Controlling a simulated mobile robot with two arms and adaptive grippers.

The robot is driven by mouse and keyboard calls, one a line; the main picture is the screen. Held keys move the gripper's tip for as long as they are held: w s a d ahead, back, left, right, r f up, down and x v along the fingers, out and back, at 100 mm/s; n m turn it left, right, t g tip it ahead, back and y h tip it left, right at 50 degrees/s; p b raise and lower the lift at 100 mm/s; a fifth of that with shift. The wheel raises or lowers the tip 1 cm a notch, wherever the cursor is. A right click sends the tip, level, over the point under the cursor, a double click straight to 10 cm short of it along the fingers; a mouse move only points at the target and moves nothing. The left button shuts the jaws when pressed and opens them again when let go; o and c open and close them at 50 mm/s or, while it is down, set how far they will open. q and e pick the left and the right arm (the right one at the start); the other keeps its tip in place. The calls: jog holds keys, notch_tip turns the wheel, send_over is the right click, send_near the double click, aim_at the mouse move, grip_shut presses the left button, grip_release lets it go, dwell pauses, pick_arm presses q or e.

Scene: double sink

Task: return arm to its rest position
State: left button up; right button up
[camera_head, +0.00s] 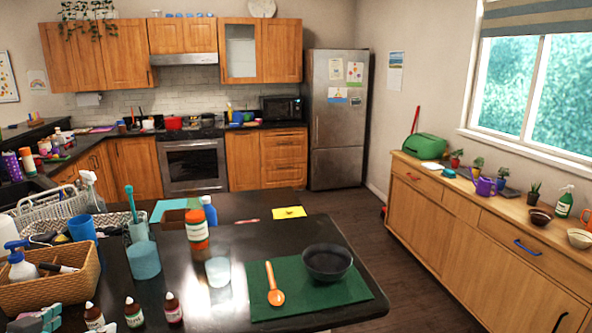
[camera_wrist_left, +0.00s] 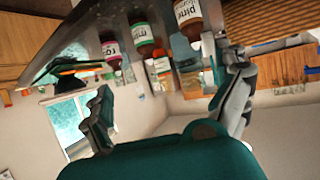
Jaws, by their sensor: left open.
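My left gripper (camera_head: 38,322) shows at the bottom left corner of the head view, low in front of the wicker basket. In the left wrist view its two grey fingers (camera_wrist_left: 165,78) stand wide apart and hold nothing. That view is turned over, with the counter at the top. Small brown bottles, such as one with a green label (camera_wrist_left: 142,38), show beyond the fingers. The same row of dropper bottles (camera_head: 133,313) stands on the dark counter to the right of the gripper in the head view. My right gripper is out of view.
A teal cup (camera_head: 144,262), an orange bottle (camera_head: 197,230) and a green mat (camera_head: 340,299) with a dark bowl (camera_head: 327,262) and orange spoon (camera_head: 274,290) lie further right.

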pick_arm(q)
jog(key=s+d+f+g+y, duration=0.1)
jog(key=s+d+f+g, duration=0.2)
jog(key=f, duration=0.5)
jog(key=s+d+f+g, duration=0.1)
jog(key=s+d+f, duration=0.1)
jog(key=s+f, duration=0.5)
jog(key=s+d+f+g, duration=0.5)
jog(key=s+d+f, duration=0.3)
jog(key=s+d, duration=0.5)
notch_tip(320, 180, down, 29)
jog(key=g+b, duration=0.2)
jog(key=b, duration=0.1)
jog(key=s+a+f+b, duration=0.2)
jog(key=s+f, duration=1.4)
jog(key=f, duration=0.2)
jog(key=shift+f+m+g+y, duration=0.3)
jog(key=shift+f+y, duration=0.1)
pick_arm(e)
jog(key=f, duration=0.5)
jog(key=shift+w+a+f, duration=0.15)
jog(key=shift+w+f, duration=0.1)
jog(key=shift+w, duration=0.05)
